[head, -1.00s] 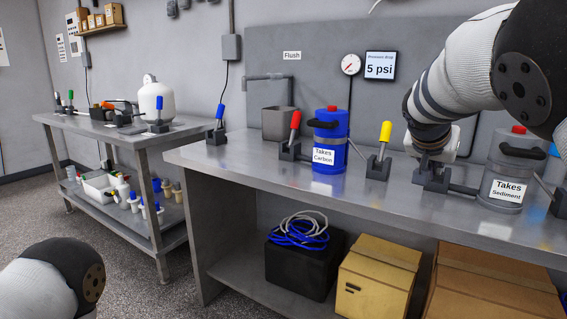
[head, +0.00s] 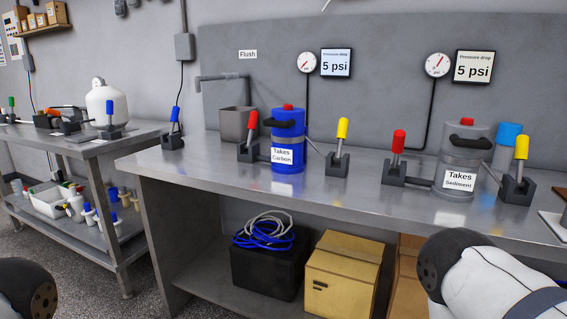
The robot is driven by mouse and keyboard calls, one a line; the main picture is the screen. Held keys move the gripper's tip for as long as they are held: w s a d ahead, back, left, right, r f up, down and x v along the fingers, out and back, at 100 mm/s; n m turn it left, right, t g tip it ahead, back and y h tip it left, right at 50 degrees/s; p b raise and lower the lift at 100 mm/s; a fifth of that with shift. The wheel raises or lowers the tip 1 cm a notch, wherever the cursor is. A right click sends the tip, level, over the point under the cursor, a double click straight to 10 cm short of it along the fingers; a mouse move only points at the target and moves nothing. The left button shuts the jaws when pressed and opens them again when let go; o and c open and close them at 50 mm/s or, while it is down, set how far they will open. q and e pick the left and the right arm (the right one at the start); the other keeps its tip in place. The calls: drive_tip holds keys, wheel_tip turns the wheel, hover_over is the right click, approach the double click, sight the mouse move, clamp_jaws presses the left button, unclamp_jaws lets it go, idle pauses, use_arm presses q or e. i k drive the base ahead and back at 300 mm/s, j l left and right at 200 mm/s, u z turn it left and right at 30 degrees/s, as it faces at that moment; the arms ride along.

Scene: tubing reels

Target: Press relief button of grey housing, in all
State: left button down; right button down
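The grey housing (head: 459,160) stands upright on the bench at the right, labelled "Takes Sediment". Its red relief button (head: 479,121) shows on top, beside a black handle (head: 470,144). The blue housing (head: 289,140), labelled "Takes Carbon", stands to its left with its own red button (head: 288,107) on top. Only parts of my two arms show, at the lower left and lower right corners. Neither gripper is in view, and nothing of mine touches the grey housing.
Upright red (head: 398,140) and yellow (head: 521,148) valve levers flank the grey housing. Another red lever (head: 251,123) and yellow lever (head: 342,130) flank the blue one. A blue cylinder (head: 507,143) stands behind. Both gauge displays read 5 psi. The bench front (head: 300,195) is clear.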

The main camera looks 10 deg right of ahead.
sight(465, 120)
drive_tip(key=z, duration=1.35)
